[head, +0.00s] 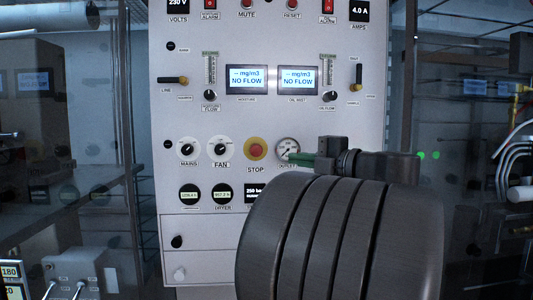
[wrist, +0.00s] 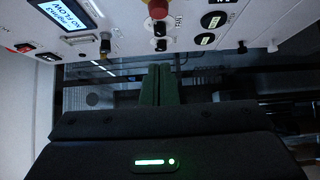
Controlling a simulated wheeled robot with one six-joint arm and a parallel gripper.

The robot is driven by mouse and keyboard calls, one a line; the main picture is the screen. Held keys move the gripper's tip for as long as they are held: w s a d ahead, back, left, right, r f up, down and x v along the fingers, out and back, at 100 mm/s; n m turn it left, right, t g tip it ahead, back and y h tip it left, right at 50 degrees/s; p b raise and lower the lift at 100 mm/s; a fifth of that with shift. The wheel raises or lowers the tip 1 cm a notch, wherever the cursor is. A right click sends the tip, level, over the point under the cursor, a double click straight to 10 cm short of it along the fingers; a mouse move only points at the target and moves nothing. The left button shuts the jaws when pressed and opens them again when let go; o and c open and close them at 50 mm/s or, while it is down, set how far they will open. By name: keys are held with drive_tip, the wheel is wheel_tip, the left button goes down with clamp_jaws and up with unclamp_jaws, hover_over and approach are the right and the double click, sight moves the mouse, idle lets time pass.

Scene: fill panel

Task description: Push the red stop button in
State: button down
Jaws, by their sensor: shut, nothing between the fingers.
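The red stop button (head: 256,151) sits on a round yellow base in the middle of the white panel, above the STOP label. In the wrist view the red button (wrist: 158,9) is at the top edge, partly cut off. I cannot tell the exact distance to the panel.
The MAINS knob (head: 188,149) and FAN knob (head: 219,149) are left of the button. Two NO FLOW displays (head: 247,79) are above. Pale hoses (head: 515,160) are at the far right.

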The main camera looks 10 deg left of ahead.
drive_tip(key=p, duration=0.2)
approach(252, 150)
drive_tip(key=s+a, duration=0.1)
drive_tip(key=a, duration=0.3)
drive_tip(key=shift+w+a+p, duration=0.2)
drive_tip(key=shift+w+p, duration=0.1)
drive_tip(key=shift+w, duration=0.6)
drive_tip(key=shift+w+a+p, duration=0.2)
drive_tip(key=shift+w+p, duration=0.05)
drive_tip(key=shift+w, duration=0.7)
